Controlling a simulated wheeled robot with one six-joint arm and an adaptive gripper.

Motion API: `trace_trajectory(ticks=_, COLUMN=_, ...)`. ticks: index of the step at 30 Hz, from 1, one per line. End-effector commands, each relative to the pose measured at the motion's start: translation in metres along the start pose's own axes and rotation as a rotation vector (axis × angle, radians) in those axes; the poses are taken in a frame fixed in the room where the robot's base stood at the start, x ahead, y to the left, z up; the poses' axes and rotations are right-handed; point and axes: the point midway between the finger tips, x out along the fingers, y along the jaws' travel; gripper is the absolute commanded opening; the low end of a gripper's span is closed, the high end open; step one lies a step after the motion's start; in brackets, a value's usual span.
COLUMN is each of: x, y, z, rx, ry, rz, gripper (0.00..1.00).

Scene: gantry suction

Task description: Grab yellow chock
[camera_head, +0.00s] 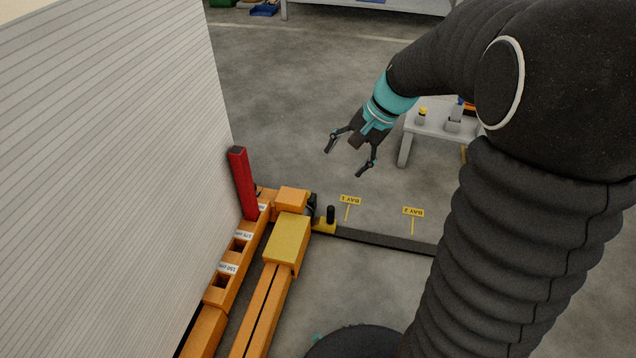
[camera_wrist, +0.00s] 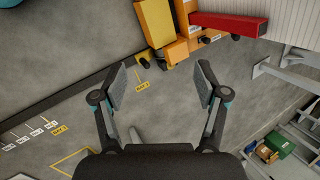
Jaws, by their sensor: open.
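A small yellow chock (camera_head: 324,226) with a black upright knob sits on the floor at the end of the dark rail, beside the orange frame. It also shows in the wrist view as a small yellow piece (camera_wrist: 145,56) near the top, just beyond the fingertips and a little left of centre. My gripper (camera_head: 345,163) is open and empty, above the floor and apart from the chock.
An orange frame (camera_head: 229,262) with labelled slots and a red post (camera_head: 241,182) stands beside a white ribbed wall (camera_head: 110,170). A yellow-topped block (camera_head: 288,238) is close to the chock. A dark floor rail (camera_head: 385,239) runs right. A white table (camera_head: 437,124) stands behind.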

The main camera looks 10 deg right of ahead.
Motion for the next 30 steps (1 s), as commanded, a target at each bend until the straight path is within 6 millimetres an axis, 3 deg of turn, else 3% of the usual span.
trace_trajectory(ticks=1, x=0.016, y=0.001, z=-0.017, rx=0.051, ry=-0.032, rz=-0.015, gripper=0.73)
trace_trajectory(ticks=7, x=0.069, y=0.002, z=-0.073, rx=0.244, ry=-0.139, rz=-0.089, gripper=0.73)
trace_trajectory(ticks=14, x=0.138, y=0.018, z=-0.136, rx=0.469, ry=-0.255, rz=-0.178, gripper=0.73)
trace_trajectory(ticks=23, x=0.241, y=0.062, z=-0.207, rx=0.766, ry=-0.395, rz=-0.302, gripper=0.73)
trace_trajectory(ticks=30, x=0.33, y=0.113, z=-0.247, rx=1.002, ry=-0.499, rz=-0.407, gripper=0.73)
